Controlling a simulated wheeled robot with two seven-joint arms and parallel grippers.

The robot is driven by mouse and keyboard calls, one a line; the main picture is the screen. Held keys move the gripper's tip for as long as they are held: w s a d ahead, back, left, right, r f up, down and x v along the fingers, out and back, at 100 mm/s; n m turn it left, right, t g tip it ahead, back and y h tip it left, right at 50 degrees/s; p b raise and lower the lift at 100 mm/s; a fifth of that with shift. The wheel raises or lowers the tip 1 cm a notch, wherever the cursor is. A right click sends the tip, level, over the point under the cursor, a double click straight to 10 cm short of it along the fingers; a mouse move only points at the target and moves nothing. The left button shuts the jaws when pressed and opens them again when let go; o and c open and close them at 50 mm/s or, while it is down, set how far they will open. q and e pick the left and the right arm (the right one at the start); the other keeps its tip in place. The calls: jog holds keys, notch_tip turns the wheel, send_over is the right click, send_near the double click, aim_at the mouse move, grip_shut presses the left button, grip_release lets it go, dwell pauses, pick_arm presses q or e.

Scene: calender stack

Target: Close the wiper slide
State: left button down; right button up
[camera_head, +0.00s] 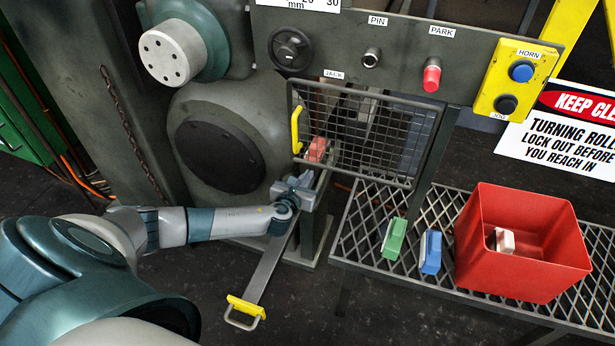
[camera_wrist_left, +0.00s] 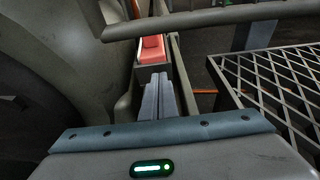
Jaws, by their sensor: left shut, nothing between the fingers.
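The wiper slide (camera_head: 262,268) is a long grey bar that sticks out of the machine toward the front, with a yellow-marked handle (camera_head: 245,310) at its outer end. A red block (camera_head: 317,149) sits at the slide's inner end, behind the mesh guard; it also shows in the left wrist view (camera_wrist_left: 152,48). My left gripper (camera_head: 304,180) is shut and empty over the inner part of the slide, well away from the handle. In the left wrist view its fingers (camera_wrist_left: 158,90) point along the channel toward the red block. Whether they touch the slide is unclear. My right gripper is out of view.
The mesh guard (camera_head: 385,130) with a yellow handle (camera_head: 296,130) hangs just above my left gripper. A grating shelf (camera_head: 350,235) at right holds green (camera_head: 394,238) and blue (camera_head: 430,252) blocks and a red bin (camera_head: 520,270) with a pale block (camera_head: 503,241).

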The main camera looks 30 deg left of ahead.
aim_at(311, 168)
pick_arm(q)
jog(key=shift+w, duration=0.25)
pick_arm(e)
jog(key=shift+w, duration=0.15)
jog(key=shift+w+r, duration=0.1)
